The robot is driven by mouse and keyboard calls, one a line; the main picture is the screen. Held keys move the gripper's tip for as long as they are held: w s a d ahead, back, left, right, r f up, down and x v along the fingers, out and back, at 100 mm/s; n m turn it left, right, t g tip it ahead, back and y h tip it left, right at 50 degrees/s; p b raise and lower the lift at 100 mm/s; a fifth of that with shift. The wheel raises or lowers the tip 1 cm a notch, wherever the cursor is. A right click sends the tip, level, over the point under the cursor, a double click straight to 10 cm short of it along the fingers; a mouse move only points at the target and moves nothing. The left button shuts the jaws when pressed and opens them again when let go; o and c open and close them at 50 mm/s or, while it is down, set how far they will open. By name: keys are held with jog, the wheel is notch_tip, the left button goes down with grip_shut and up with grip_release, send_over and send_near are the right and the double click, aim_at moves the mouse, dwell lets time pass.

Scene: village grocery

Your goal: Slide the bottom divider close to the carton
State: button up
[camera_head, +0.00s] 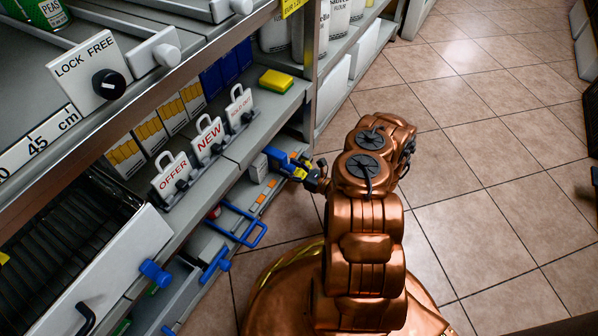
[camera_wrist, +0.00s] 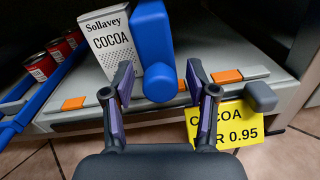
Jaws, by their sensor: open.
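The cocoa carton (camera_wrist: 109,45), white with dark lettering, stands upright on the bottom shelf in the wrist view. The blue divider (camera_wrist: 152,38) stands just to its right, with a rounded blue knob at its front; the gap between carton and divider looks very small. In the head view the blue divider (camera_head: 276,154) shows at the far end of the bottom shelf. My gripper (camera_wrist: 160,76) is open, one finger on each side of the divider's knob; contact cannot be told. In the head view my gripper (camera_head: 315,178) reaches toward the bottom shelf from the right.
Red cans (camera_wrist: 48,62) stand left of the carton beside a blue rail (camera_wrist: 38,100). A grey knob (camera_wrist: 262,96) and a yellow cocoa price tag (camera_wrist: 225,125) are at the shelf's front right.

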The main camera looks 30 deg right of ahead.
jog(key=v, duration=1.1)
jog(key=shift+s, duration=0.35)
jog(key=shift+d, duration=0.15)
